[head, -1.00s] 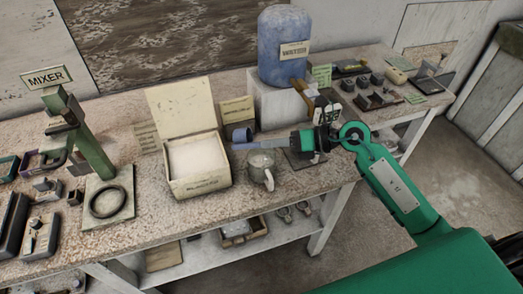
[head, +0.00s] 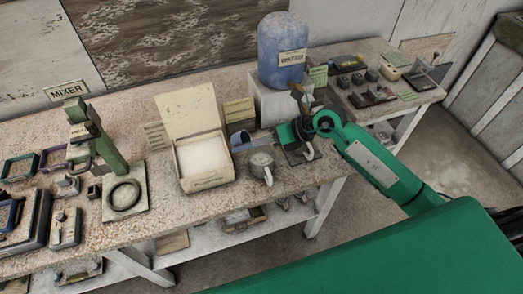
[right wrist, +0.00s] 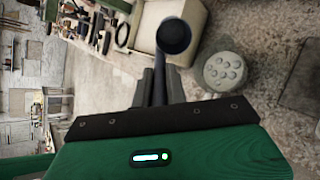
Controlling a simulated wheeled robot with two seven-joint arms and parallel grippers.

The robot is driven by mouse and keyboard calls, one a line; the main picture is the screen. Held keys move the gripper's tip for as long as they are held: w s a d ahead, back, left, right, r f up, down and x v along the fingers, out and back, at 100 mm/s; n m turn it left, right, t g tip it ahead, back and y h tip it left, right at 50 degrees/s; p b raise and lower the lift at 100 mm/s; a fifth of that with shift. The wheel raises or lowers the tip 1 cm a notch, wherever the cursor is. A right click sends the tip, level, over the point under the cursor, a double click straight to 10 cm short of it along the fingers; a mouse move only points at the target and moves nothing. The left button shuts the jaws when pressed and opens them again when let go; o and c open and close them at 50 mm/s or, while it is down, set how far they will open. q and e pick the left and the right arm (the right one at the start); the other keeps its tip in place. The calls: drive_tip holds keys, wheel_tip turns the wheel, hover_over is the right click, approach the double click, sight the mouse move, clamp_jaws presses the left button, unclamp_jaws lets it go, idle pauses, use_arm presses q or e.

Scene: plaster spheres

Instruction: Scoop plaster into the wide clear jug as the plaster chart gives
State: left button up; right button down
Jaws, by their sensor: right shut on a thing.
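The wide jug (head: 261,163) looks grey and stands on the bench right of the open plaster box (head: 206,180); its handle faces the front. In the right wrist view, a round pale top with several dark spots (right wrist: 225,72) seems to be the jug. My right gripper (head: 292,134) is shut on the handle of a blue-grey scoop (head: 239,141). The scoop's round bowl (right wrist: 174,36) shows beyond the fingers in the right wrist view, close to the box; I cannot tell what it holds. White plaster (head: 203,155) fills the box. Small cards stand behind it, their text unreadable. My left gripper is out of view.
A blue water barrel (head: 282,55) stands on a pale block at the back. A green mixer stand (head: 102,140) is at the left, with trays and tools. A dark mat (head: 297,156) lies right of the jug. Small items crowd the bench's right end.

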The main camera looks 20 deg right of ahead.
drive_tip(key=shift+w+a+r+g+h+p, duration=0.25)
drive_tip(key=shift+r+h+p, duration=0.6)
drive_tip(key=shift+p, duration=1.15)
drive_tip(key=shift+w+a+r+g+h+p, duration=0.1)
drive_tip(key=shift+a+r+g+h+p, duration=0.3)
drive_tip(key=shift+r+p, duration=1.25)
drive_tip(key=shift+w+a+r+g+h+p, duration=0.3)
drive_tip(key=shift+r+h+p, duration=0.4)
drive_tip(key=shift+p, duration=1.7)
drive_tip(key=shift+r+g+h+p, duration=0.25)
drive_tip(key=shift+h+p, duration=0.1)
drive_tip(key=shift+p, duration=0.15)
drive_tip(key=shift+a, duration=0.1)
drive_tip(key=shift+w+a+r+g+h, duration=0.25)
drive_tip(key=shift+a+r+h, duration=0.2)
drive_tip(key=shift+h, duration=0.25)
drive_tip(key=a+r+g+h, duration=0.1)
drive_tip(key=w+a+r+g+h, duration=0.1)
drive_tip(key=h, duration=0.1)
drive_tip(key=shift+r+h, duration=0.2)
drive_tip(key=shift+h, duration=0.1)
